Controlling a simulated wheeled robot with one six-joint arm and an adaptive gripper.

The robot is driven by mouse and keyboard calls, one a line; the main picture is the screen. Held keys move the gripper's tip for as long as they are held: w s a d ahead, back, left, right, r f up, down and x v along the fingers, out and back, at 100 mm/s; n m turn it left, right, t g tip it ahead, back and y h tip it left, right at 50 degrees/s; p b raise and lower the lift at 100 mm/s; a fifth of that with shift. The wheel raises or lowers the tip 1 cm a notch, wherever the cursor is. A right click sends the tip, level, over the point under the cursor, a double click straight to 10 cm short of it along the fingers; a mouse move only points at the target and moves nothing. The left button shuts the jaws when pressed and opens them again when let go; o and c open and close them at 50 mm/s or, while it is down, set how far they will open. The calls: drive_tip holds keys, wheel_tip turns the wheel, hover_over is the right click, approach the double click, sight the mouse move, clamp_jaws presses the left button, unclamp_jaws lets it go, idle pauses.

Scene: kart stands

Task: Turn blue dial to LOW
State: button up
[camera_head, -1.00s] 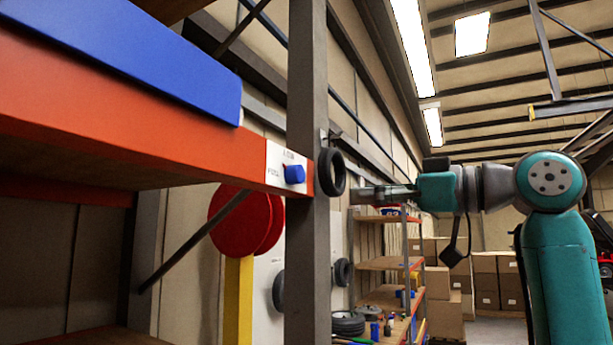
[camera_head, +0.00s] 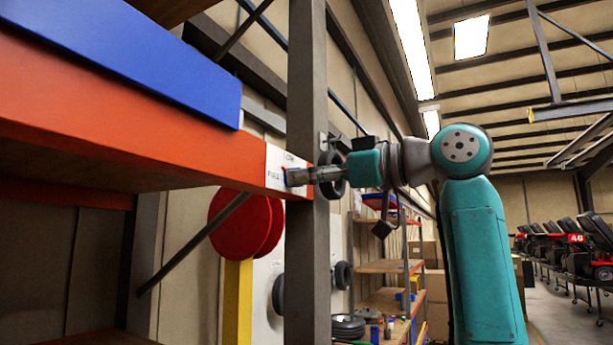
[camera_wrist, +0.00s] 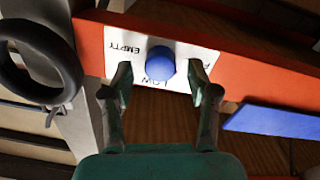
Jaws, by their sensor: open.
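The blue dial (camera_wrist: 160,63) sits on a white label plate (camera_wrist: 120,43) on the front of the orange shelf beam. In the wrist view the plate shows EMPTY left of the dial and LOW below it, both upside down; a third word at right is partly hidden. I cannot tell where the dial points. My gripper (camera_wrist: 161,78) is open, with one fingertip on each side of the dial; contact is not clear. In the head view my gripper (camera_head: 298,176) reaches the white plate (camera_head: 274,168) and hides most of the dial.
A grey upright post (camera_head: 307,90) stands beside the plate. A black tyre (camera_head: 334,184) hangs on it, close behind my gripper. A blue box (camera_head: 130,55) lies on the orange beam (camera_head: 120,140). A red disc (camera_head: 235,222) is below.

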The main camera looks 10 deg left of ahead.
drive_tip(key=shift+w+a, duration=0.15)
drive_tip(key=shift+a, duration=0.3)
clamp_jaws()
drive_tip(key=shift+m, duration=0.4)
drive_tip(key=m, duration=1)
drive_tip(key=shift+m, duration=0.4)
